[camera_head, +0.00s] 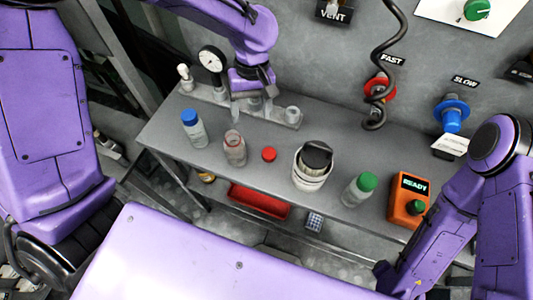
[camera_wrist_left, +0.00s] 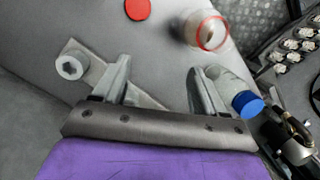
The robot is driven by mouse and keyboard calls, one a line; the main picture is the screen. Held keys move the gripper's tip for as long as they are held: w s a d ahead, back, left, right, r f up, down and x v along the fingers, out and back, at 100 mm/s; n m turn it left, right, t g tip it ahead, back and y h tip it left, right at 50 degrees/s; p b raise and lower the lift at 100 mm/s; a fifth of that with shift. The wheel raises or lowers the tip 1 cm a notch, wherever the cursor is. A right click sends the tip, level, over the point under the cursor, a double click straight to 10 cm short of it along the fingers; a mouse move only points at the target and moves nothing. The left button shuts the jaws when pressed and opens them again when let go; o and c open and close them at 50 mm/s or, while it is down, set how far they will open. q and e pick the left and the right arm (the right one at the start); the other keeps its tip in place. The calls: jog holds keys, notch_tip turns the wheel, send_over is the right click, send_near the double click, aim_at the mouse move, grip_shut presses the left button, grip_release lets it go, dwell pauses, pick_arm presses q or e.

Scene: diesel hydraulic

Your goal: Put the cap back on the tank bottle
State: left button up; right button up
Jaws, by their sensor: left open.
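The red cap (camera_head: 269,154) lies alone on the grey bench; it also shows at the top of the left wrist view (camera_wrist_left: 138,9). The open bottle (camera_head: 234,149), clear with a reddish rim, stands upright just left of the cap; in the left wrist view the bottle (camera_wrist_left: 196,30) is to the cap's right. My left gripper (camera_head: 252,108) is open and empty, behind the bottle and cap, near the rack. Its two fingers are apart in the left wrist view (camera_wrist_left: 160,85) with nothing between them. My right arm comes in at the right; its gripper is not visible.
A blue-capped bottle (camera_head: 193,130) stands left of the open one. A white container with a black lid (camera_head: 313,167), a green-capped bottle (camera_head: 359,190) and an orange READY box (camera_head: 408,200) stand to the right. A rack (camera_head: 220,97) with fittings lies behind.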

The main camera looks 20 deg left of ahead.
pick_arm(q)
jog(key=d, duration=0.1)
jog(key=d+n+h, duration=0.1)
jog(key=d+h, duration=0.1)
jog(key=d, duration=0.1)
jog(key=shift+s+f+n, duration=0.1)
jog(key=shift+s+n, duration=0.3)
send_over(269, 153)
jog(key=w+a, duration=0.1)
jog(key=w, duration=0.1)
jog(key=shift+f, duration=2.6)
jog(key=shift+s, duration=0.1)
jog(key=x, duration=0.1)
jog(key=p+x, duration=0.1)
jog(key=x, duration=0.2)
jog(key=shift+s+f, duration=0.25)
jog(key=shift+s, duration=0.05)
jog(key=shift+f, duration=0.25)
jog(key=shift+c, duration=0.4)
